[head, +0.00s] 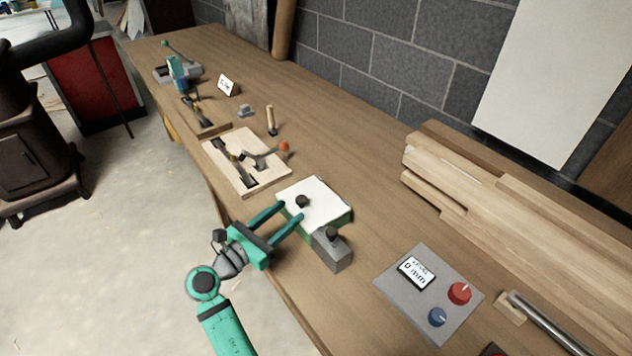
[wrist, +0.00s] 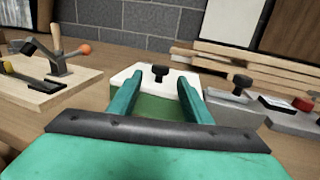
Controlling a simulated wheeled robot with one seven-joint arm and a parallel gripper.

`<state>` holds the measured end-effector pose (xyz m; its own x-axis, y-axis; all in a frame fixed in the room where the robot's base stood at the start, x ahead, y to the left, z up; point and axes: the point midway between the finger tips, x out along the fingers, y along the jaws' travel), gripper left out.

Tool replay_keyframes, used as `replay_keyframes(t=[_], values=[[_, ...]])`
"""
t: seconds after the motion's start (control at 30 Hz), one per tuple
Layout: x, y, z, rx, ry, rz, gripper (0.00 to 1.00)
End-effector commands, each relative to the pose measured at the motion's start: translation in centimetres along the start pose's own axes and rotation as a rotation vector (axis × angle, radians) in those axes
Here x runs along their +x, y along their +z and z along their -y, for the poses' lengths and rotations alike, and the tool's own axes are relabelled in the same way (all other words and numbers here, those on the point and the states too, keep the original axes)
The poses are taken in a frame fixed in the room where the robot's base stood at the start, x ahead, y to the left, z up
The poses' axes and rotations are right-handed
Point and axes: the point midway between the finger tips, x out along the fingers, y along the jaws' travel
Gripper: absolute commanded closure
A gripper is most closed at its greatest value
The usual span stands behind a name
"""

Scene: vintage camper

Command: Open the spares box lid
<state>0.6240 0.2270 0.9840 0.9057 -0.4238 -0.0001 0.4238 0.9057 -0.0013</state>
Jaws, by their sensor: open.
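The spares box is green with a white lid (head: 322,201) and a black knob (head: 302,201) on top, on the workbench near its front edge. The lid lies closed on the box. My gripper (head: 288,213) is open at the box's front side, its two teal fingers pointing at it. In the wrist view the knob (wrist: 160,72) stands beyond and between the fingertips (wrist: 158,90), with the green box front (wrist: 157,106) between the fingers. Nothing is held. I cannot tell whether the fingers touch the box.
A grey block with a black knob (head: 331,249) sits close to the box on the right. A wooden board with a toggle clamp (head: 250,165) lies to the left. A grey panel with dials (head: 428,292) is further right. Stacked planks (head: 500,195) lie along the wall.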

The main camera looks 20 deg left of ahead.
Motion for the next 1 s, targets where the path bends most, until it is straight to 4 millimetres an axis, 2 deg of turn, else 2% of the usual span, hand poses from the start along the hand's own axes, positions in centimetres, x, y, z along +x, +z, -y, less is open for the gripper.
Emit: replay_keyframes(t=[0.17, 0.5, 0.6, 0.8, 1.0], values=[[1.9, 0.1, -0.1, 0.001, -0.001, 0.001, 0.55], [7.8, 0.0, 0.0, 0.0, -0.002, 0.0, 0.55], [9.1, 0.1, 0.0, 0.001, -0.002, 0.001, 0.55], [10.5, 0.0, 0.1, 0.001, -0.002, -0.001, 0.55], [10.6, 0.0, 0.1, 0.001, -0.001, -0.001, 0.55]])
